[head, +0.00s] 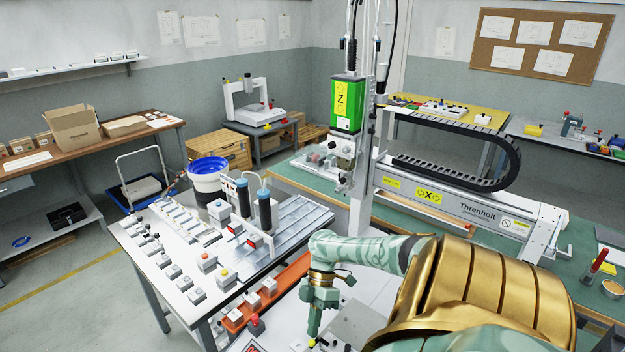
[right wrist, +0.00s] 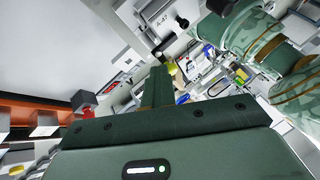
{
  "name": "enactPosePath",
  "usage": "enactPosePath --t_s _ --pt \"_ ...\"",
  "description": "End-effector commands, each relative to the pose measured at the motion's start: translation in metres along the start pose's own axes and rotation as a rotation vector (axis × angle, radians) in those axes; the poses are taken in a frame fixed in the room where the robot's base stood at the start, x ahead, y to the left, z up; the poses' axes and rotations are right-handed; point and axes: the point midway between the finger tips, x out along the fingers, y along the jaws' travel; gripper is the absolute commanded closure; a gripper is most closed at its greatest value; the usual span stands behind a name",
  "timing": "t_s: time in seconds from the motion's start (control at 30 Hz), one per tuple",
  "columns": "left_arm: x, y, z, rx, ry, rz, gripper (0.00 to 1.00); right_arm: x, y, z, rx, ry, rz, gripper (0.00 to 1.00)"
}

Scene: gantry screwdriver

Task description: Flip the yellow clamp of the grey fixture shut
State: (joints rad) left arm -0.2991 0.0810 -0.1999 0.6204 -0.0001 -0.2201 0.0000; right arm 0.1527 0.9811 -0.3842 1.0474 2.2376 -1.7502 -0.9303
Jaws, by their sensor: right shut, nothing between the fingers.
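My right gripper (head: 314,330) points down over the white surface at the lower middle of the head view. Its fingers are shut and empty; they also show in the right wrist view (right wrist: 158,82). A small yellow piece (right wrist: 172,68), probably the yellow clamp, shows just beyond the fingertips there. Whether the fingers touch it, and how far it is tilted, I cannot tell. A grey block marked A-27 (right wrist: 160,18), which may be part of the grey fixture, lies beside it. In the head view the fixture is mostly hidden by my right arm. My left gripper is not in view.
An orange tray (head: 285,280) with grey boxes and a red button (head: 254,321) lie left of the gripper. A white table (head: 140,250) with a blue bowl feeder (head: 208,166) stands further left. The gantry (head: 440,195) with its green Z unit (head: 347,103) stands behind.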

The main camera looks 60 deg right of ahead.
Motion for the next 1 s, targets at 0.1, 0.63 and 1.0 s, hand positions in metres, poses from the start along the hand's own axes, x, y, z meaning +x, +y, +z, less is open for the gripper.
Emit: enactPosePath --t_s 0.1,0.63,1.0 --pt "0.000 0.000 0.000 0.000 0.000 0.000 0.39 0.000 -0.002 0.002 0.000 -0.005 -0.006 1.00" --pt "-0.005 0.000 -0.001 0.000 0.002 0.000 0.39 -0.107 0.001 0.000 0.001 -0.002 0.002 1.00" --pt "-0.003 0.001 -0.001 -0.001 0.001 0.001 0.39 -0.160 0.001 -0.001 0.000 0.000 0.001 1.00"
